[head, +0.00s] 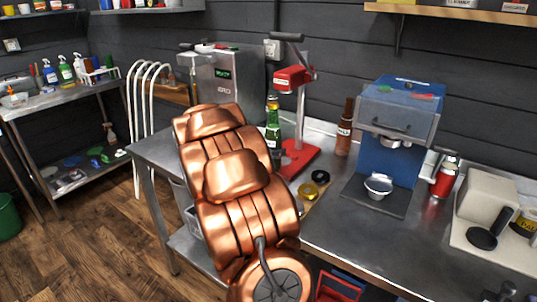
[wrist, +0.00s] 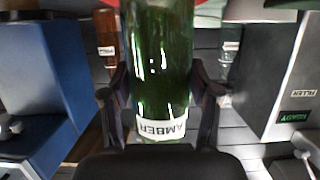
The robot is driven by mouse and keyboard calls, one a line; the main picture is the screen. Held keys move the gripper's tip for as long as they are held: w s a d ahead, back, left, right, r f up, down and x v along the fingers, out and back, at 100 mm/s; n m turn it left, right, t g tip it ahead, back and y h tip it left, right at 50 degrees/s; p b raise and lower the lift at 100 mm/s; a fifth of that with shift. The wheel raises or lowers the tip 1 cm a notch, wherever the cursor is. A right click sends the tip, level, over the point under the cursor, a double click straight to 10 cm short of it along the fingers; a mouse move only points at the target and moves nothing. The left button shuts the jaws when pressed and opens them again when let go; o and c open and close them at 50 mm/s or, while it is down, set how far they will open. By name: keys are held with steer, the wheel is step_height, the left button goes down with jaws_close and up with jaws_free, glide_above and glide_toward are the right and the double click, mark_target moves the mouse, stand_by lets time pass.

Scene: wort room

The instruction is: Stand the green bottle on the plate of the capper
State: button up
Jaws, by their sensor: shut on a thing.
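The green bottle (head: 272,125) stands close to upright just left of the red capper (head: 292,78) in the head view; its lower part is hidden behind my copper arm. The capper's red plate (head: 302,156) shows to the right of the bottle. In the wrist view, my gripper (wrist: 161,95) is shut on the green bottle (wrist: 160,50), a finger on each side. The bottle's AMBER label appears upside down there. I cannot tell whether the bottle's foot touches the plate.
A brown bottle (head: 344,128) stands right of the capper, beside a blue machine (head: 388,150). A steel filler (head: 228,80) stands behind on the left.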

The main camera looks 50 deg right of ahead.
steer(key=shift+w+d+b, duration=0.1)
steer(key=shift+d+b, duration=0.5)
steer(key=shift+d, duration=2.95)
steer(key=shift+w+a+p, duration=0.1)
steer(key=shift+p, duration=0.6)
steer(key=shift+a+p, duration=0.1)
steer(key=shift+p, duration=0.35)
steer(key=shift+f+p, duration=0.45)
steer(key=shift+p, duration=0.3)
steer(key=o, duration=1)
steer(key=shift+f, duration=0.1)
steer(key=v, duration=1.2)
